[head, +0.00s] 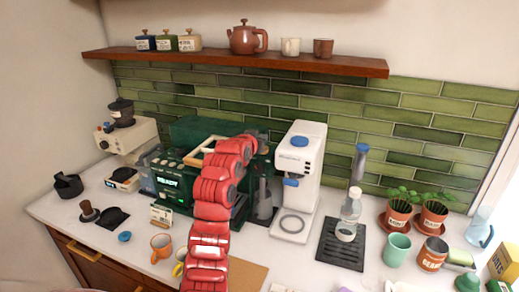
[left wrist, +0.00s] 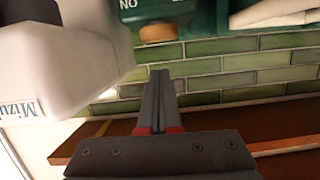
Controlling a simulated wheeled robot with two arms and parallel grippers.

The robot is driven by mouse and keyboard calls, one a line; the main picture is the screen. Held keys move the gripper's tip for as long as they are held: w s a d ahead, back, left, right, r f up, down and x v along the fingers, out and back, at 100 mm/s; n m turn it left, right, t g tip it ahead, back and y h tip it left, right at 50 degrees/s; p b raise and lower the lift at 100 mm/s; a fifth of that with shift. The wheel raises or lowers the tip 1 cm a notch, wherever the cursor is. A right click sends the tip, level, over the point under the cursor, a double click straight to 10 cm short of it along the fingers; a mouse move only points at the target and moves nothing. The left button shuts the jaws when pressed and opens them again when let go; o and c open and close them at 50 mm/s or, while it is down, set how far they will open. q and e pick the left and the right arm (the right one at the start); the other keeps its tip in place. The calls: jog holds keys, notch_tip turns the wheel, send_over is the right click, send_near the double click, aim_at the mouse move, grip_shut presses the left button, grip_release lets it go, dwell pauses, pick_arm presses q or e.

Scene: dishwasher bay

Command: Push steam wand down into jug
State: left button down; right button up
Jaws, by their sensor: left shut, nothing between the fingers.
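The green espresso machine (head: 203,130) stands on the counter with a lit "READY" panel. A grey jug-like vessel (head: 264,208) stands at its right side, beside the white machine. A thin upright shape above it may be the steam wand, but I cannot make it out clearly. My left gripper (head: 264,139) is up at the machine's right side, above the vessel, partly hidden behind my red arm. In the left wrist view its fingers (left wrist: 160,88) are shut and empty. A wooden knob (left wrist: 157,33) on the green machine shows just beyond them, apart. My right gripper is not in view.
A white machine (head: 302,150) stands close on the right and also shows in the wrist view (left wrist: 65,60). A bottle (head: 349,213) stands on a black tray (head: 330,254). A wooden shelf (head: 350,65) runs above.

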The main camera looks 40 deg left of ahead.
pick_arm(q)
jog(key=b+v, duration=0.4)
jog(key=v, duration=0.6)
jog(key=shift+r, duration=0.35)
